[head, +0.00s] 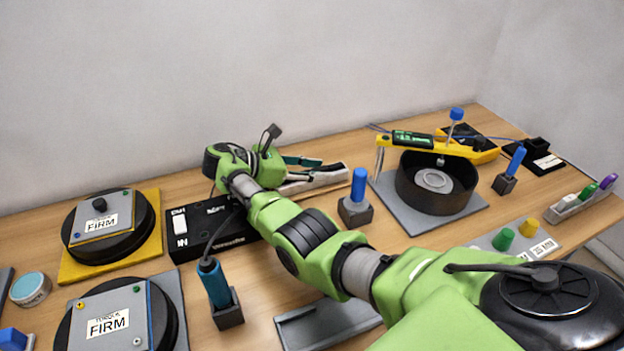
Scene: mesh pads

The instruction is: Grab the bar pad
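No thing here can be surely told as the bar pad. A flat grey plate with a raised strip (325,322) lies at the front middle, partly hidden behind my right arm. A long pale tray (328,180) lies at the back middle, with dark and teal pieces at it. My green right arm reaches from the lower right to the back middle, and its wrist bends there. My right gripper (300,168) is small and partly hidden beside the pale tray; its fingers are hard to part from the pieces there. My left gripper is not in view.
A black switch box (215,232) lies left of my arm. Two round black pads marked FIRM (108,240) stand at the left. A blue-handled tool in a holder (216,285) stands close to my arm. A black round pan (437,190) under a yellow arm stands right.

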